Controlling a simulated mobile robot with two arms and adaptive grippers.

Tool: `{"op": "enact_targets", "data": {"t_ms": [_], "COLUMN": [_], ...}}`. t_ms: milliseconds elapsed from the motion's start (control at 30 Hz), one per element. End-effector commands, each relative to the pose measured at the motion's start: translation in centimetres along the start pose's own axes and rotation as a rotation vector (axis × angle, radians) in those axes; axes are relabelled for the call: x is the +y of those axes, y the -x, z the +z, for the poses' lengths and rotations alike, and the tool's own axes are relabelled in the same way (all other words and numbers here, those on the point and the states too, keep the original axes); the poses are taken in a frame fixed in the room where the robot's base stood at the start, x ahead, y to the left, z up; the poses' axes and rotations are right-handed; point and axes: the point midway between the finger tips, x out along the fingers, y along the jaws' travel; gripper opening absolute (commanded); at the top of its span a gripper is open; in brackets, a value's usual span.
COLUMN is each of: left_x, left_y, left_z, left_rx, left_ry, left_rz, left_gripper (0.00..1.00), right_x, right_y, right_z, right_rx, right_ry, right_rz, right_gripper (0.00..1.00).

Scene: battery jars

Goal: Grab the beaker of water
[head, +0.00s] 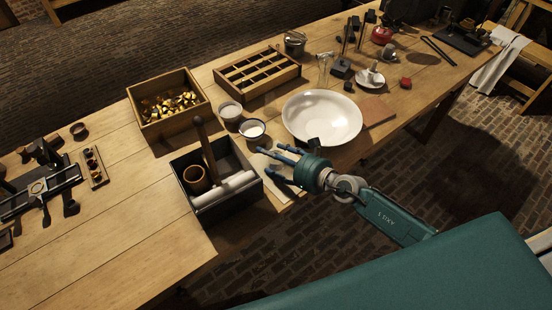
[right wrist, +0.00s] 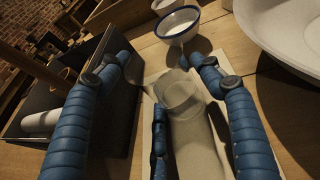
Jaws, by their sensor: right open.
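A clear glass beaker (right wrist: 183,98) stands on a pale sheet (right wrist: 208,150) in the right wrist view, between the spread fingers of my right gripper (right wrist: 160,62). I cannot make out a water level in it. My right gripper (head: 272,161) is open at the table's front edge in the head view, over the pale sheet (head: 264,182). The fingers stand around the beaker with gaps showing, and I see no firm grip. In the head view the beaker is not clear behind the fingers. My left gripper is not in view.
A dark tote with a wooden handle (head: 205,150) stands close left of the gripper. A blue-rimmed bowl (head: 252,130) is just behind, and a large white basin (head: 322,117) is to the right. Clear glassware (head: 325,66) stands farther back.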

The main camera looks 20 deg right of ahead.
Motion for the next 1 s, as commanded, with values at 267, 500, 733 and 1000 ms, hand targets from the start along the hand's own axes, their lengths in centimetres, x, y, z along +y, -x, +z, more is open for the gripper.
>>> {"op": "enact_targets", "data": {"t_ms": [267,500,733,1000], "left_x": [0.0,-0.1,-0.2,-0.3], "left_y": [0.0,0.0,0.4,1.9], "left_z": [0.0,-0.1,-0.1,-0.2], "left_rx": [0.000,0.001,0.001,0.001], "left_ry": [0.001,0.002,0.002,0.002], "left_rz": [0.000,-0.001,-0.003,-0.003], "left_gripper": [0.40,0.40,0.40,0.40], "right_x": [0.0,0.0,0.0,0.1], "right_y": [0.1,0.1,0.2,0.9], "right_z": [0.0,0.1,0.6,2.5], "right_rx": [0.000,-0.001,-0.003,-0.003], "right_ry": [-0.001,-0.001,-0.001,-0.002], "right_rz": [0.000,0.000,0.000,0.000], "right_gripper": [0.29,0.28,0.28,0.28]}}
